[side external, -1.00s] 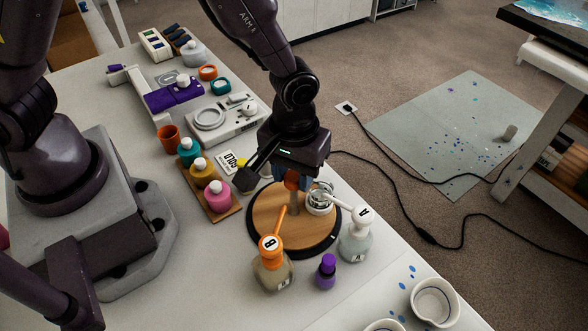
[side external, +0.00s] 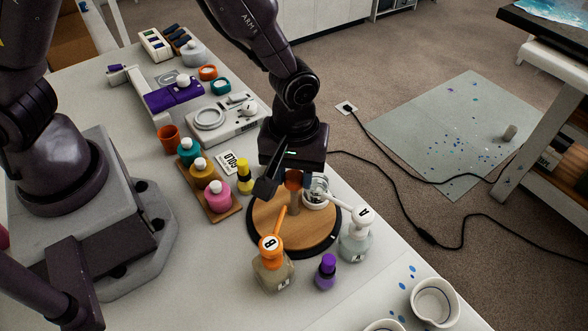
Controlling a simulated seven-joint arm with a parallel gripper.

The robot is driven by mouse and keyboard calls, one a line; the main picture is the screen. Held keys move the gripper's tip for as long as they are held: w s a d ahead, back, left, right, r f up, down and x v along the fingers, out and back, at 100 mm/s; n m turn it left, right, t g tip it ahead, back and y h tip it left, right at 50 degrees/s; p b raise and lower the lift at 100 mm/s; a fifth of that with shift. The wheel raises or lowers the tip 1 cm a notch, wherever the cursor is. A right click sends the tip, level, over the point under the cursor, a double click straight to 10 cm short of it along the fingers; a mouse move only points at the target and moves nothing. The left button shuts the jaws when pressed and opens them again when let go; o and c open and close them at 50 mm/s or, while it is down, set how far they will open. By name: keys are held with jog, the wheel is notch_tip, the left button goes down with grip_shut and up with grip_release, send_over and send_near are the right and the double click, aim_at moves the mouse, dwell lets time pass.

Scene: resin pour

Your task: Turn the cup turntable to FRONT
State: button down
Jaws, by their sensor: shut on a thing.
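The cup turntable (side external: 262,222) is a round wooden disc with a dark rim, lying flat on the table. A wooden post (side external: 296,203) rises near its middle. My gripper (side external: 293,184) points down over the disc and is shut on the top of this post; the dark hand hides most of the fingers. A small whitish cup (side external: 316,200) stands on the disc, right of the post, close to my gripper. I cannot make out a FRONT mark.
Orange-topped bottle B (side external: 272,268), a purple bottle (side external: 326,272) and white-topped bottle A (side external: 356,242) stand close to the disc's near and right edges. Colour bottles on a wooden tray (side external: 230,215) and a yellow-capped bottle (side external: 244,176) stand left. White cups (side external: 435,302) are at front right.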

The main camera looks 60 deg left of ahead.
dwell(0.3)
jog(key=c, duration=0.7)
grip_release()
jog(key=shift+c, duration=0.2)
jog(key=shift+r, duration=0.1)
notch_tip(320, 180, up, 13)
jog(key=s+a+r+m+t, duration=0.5)
jog(key=s+a+r+m, duration=0.4)
jog(key=a, duration=0.5)
notch_tip(320, 180, up, 3)
jog(key=shift+s+a+f+t, duration=0.1)
jog(key=shift+s+a+t, duration=0.2)
jog(key=shift+s, duration=0.65)
